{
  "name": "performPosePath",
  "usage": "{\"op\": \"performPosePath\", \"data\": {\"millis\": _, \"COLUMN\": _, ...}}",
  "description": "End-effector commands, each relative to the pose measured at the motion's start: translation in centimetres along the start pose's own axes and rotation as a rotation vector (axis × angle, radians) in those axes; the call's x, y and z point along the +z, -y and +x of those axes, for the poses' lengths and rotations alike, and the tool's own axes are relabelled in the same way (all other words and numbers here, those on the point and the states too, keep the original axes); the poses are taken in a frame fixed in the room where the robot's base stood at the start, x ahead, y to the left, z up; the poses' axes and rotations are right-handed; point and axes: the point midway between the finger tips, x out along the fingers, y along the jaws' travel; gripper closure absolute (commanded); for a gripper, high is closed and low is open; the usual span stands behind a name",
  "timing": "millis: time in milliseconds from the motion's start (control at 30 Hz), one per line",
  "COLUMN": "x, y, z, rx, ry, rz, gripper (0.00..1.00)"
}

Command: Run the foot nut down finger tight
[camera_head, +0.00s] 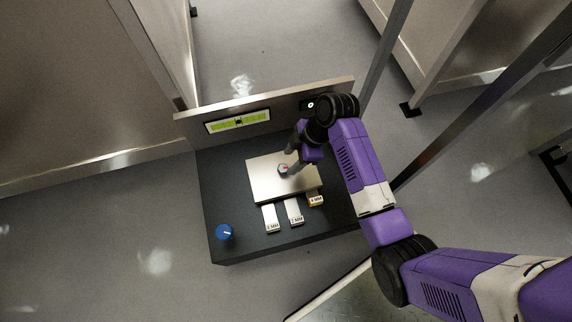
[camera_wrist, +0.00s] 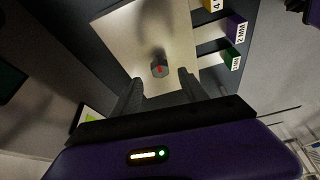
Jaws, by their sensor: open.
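The foot nut (camera_head: 284,169) looks like a small grey piece with a red mark on top. It sits on a pale metal plate (camera_head: 262,187) on the dark base. In the wrist view the nut (camera_wrist: 159,70) is between and just beyond my two fingertips. My gripper (camera_wrist: 158,80) is open, with a finger on either side and a gap to the nut. In the head view my gripper (camera_head: 291,160) reaches down over the plate from the upper right. Any thread under the nut is hidden.
Labelled tabs (camera_head: 294,213) stick out from the plate's front edge. A blue knob (camera_head: 224,232) stands at the base's front left corner. An upright panel with a yellow-green level display (camera_head: 238,121) runs along the back.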

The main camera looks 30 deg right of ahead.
Motion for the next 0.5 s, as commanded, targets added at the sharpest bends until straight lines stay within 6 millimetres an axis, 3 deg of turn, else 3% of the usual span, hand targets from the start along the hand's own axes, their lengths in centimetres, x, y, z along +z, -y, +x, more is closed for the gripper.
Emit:
{"op": "performPosePath", "data": {"millis": 33, "x": 0.2, "y": 0.0, "z": 1.3, "rx": -0.001, "ry": 0.000, "rz": 0.000, "gripper": 0.49}}
{"op": "performPosePath", "data": {"millis": 200, "x": 0.2, "y": 0.0, "z": 3.7, "rx": 0.001, "ry": 0.000, "rz": 0.002, "gripper": 0.49}}
{"op": "performPosePath", "data": {"millis": 500, "x": 0.0, "y": -0.1, "z": 5.1, "rx": 0.003, "ry": 0.000, "rz": 0.002, "gripper": 0.49}}
